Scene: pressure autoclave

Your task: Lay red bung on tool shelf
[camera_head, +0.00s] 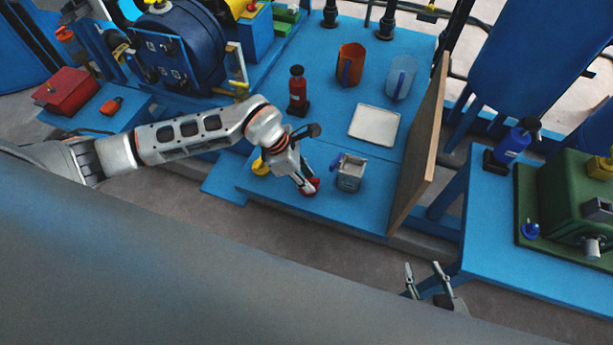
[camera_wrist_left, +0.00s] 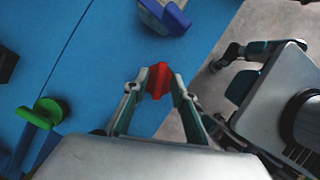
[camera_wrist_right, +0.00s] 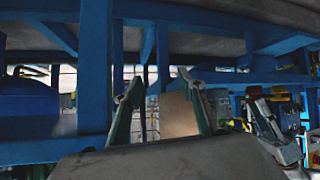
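The red bung (camera_head: 311,187) is at the front of the blue worktop (camera_head: 345,215), between the fingertips of my left gripper (camera_head: 306,186). In the left wrist view the red bung (camera_wrist_left: 158,80) sits between both fingertips, which touch its sides. I cannot tell whether it rests on the worktop or hangs just above. My right gripper (camera_head: 428,275) is open and empty, low in front of the worktop; its fingers are spread in the right wrist view (camera_wrist_right: 163,90). I cannot tell which blue surface is the tool shelf.
A grey square container (camera_head: 350,174) stands right of the bung. A white tray (camera_head: 374,125), red bottle (camera_head: 298,92), orange mug (camera_head: 351,63) and clear jug (camera_head: 400,76) stand behind. A brown board (camera_head: 420,150) borders the right side. A red box (camera_head: 66,91) sits far left.

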